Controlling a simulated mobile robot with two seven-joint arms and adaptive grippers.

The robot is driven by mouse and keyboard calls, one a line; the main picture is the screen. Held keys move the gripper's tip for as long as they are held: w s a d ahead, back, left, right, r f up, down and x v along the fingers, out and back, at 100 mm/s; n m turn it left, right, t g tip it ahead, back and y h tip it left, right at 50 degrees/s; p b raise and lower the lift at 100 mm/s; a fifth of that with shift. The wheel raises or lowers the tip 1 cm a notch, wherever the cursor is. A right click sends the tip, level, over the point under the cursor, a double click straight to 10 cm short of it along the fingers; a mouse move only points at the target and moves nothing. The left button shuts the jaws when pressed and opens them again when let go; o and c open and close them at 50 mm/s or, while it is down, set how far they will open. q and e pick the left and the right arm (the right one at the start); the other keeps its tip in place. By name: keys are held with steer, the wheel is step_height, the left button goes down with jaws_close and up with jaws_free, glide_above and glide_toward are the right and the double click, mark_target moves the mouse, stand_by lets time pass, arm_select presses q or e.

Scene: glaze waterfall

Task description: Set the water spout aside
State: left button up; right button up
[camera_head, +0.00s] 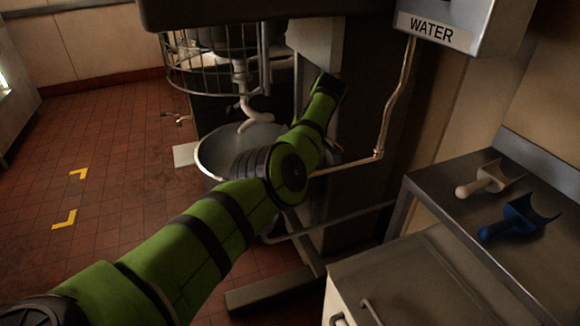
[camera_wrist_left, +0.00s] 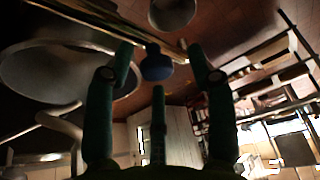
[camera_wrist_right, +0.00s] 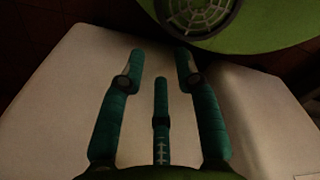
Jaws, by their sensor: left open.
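The water spout (camera_head: 379,153) is a copper-coloured pipe that drops from the WATER box (camera_head: 434,31) and bends left towards the mixer bowl (camera_head: 210,155). My left arm hides much of its lower run. In the left wrist view a pipe (camera_wrist_left: 95,22) runs across the top. A blue knob-like piece (camera_wrist_left: 156,66) sits by it, between the open fingers of my left gripper (camera_wrist_left: 161,58); contact cannot be told. The left fingers are hidden in the head view. My right gripper (camera_wrist_right: 160,60) is open and empty above a pale surface (camera_wrist_right: 75,85).
A wire guard (camera_head: 215,75) and curved hook (camera_head: 250,112) are above the bowl. On the steel counter (camera_head: 430,183) at right lie a beige scoop (camera_head: 480,183) and a blue scoop (camera_head: 515,222). The tiled floor (camera_head: 105,150) at left is mostly clear.

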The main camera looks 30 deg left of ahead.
arm_select(q)
step_height(320, 180, up, 10)
steer(key=shift+d, duration=0.15)
stand_by(0.3)
steer(key=shift+s+f, duration=0.1)
stand_by(0.3)
